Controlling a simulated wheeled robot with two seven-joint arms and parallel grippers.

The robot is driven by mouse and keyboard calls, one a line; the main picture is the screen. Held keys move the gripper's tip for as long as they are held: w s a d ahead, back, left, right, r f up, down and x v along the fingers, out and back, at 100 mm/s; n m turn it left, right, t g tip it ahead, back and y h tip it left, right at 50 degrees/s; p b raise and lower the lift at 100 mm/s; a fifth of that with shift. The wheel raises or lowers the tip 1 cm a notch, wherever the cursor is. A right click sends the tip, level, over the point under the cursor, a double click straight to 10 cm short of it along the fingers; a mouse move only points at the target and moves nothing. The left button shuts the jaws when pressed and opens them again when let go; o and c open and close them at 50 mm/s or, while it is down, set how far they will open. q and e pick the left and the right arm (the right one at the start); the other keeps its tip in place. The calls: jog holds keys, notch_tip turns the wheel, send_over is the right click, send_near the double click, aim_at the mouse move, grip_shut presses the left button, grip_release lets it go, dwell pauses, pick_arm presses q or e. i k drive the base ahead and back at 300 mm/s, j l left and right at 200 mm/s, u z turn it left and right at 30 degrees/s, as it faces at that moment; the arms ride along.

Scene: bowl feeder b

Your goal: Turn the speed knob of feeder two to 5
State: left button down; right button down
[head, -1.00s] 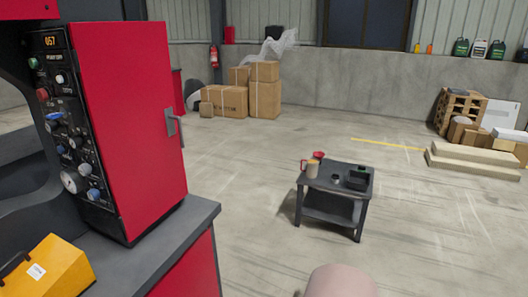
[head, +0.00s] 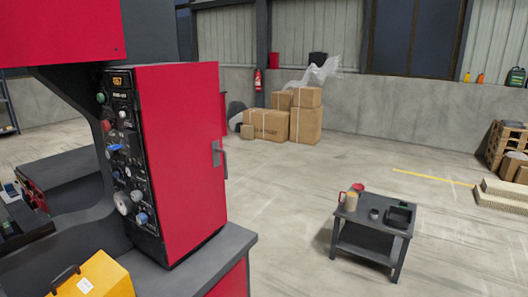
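A black control panel (head: 132,172) on the side of a red cabinet (head: 180,155) stands at the left in the head view. It carries a small orange display, a green button, a red button and several blue and grey knobs, with a large pale round dial (head: 123,203) low down. The panel is seen at a steep angle. I cannot read its labels or tell which knob, if any, is the speed knob of feeder two. Neither of my grippers is in view.
A yellow case (head: 95,277) sits on the grey bench at lower left. A small dark table (head: 368,235) with mugs and a dark box stands on the open floor at right. Cardboard boxes (head: 262,124) are stacked by the back wall. The floor between is clear.

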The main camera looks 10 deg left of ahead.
aim_at(25, 197)
jog(key=u, duration=1.8)
jog(key=i+j+z, duration=0.1)
jog(key=z, duration=0.3)
jog(key=i+j+z, duration=0.1)
jog(key=z, duration=0.25)
jog(key=j+z, duration=0.2)
jog(key=z, duration=0.2)
jog(key=i+j+z, duration=0.2)
jog(key=j+z, duration=0.2)
jog(key=j, duration=0.85)
jog(key=j+z, duration=0.35)
jog(key=j, duration=0.95)
